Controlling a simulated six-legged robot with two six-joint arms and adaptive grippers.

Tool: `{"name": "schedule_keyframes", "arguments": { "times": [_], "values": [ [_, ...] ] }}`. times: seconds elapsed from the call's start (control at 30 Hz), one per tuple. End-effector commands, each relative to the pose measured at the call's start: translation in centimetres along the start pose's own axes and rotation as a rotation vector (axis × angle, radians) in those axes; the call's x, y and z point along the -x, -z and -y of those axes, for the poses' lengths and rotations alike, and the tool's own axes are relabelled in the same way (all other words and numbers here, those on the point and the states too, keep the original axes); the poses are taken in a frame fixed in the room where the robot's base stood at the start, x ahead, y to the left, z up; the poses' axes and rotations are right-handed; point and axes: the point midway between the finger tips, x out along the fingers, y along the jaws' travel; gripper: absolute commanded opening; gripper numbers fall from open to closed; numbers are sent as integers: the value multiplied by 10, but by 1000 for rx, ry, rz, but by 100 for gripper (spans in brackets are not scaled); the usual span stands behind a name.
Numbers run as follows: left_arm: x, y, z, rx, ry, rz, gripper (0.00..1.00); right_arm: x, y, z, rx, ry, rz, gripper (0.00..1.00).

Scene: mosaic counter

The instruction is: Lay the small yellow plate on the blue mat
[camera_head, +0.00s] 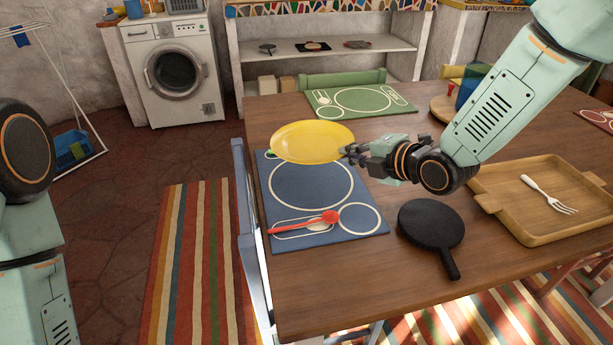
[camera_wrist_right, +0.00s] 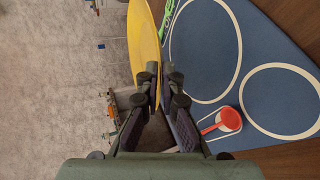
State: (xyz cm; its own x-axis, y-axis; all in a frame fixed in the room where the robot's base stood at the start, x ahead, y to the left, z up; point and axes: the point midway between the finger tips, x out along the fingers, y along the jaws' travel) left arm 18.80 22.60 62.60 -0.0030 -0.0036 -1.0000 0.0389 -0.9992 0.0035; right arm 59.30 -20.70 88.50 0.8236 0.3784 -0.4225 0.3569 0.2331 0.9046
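The small yellow plate (camera_head: 312,142) is held at its right edge by my right gripper (camera_head: 352,153), above the far end of the blue mat (camera_head: 310,187). In the right wrist view the plate (camera_wrist_right: 143,42) shows nearly edge-on between the fingers of the gripper (camera_wrist_right: 160,78). The blue mat (camera_wrist_right: 203,50) lies beyond it, with a large printed circle that is bare. A red spoon (camera_head: 305,222) lies across the near part of the mat. My left gripper is out of view; only parts of my left arm show.
A black pan (camera_head: 431,226) lies right of the mat. A wooden tray (camera_head: 490,204) with a white fork (camera_head: 549,194) stands farther right. A green mat (camera_head: 360,101) lies at the back. A green utensil (camera_head: 274,154) lies near the mat's far edge, partly hidden by the plate.

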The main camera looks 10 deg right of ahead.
Motion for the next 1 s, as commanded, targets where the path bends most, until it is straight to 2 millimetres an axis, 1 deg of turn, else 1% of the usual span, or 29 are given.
{"name": "schedule_keyframes", "arguments": {
  "times": [0.07,0.1,0.3,0.4,0.57,0.83,1.0],
  "values": [
    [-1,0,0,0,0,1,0,0,0,2,0,-2,0,0],
    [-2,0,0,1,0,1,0,-1,0,6,-1,-1,0,0],
    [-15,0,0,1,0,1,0,-14,3,42,-2,1,0,0],
    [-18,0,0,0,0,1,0,-19,4,54,-1,0,0,0],
    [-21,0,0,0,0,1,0,-23,5,61,0,-3,0,0],
    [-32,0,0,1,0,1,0,-39,8,91,0,-1,-1,0],
    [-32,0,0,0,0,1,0,-41,7,91,1,-2,0,0]
  ]
}}
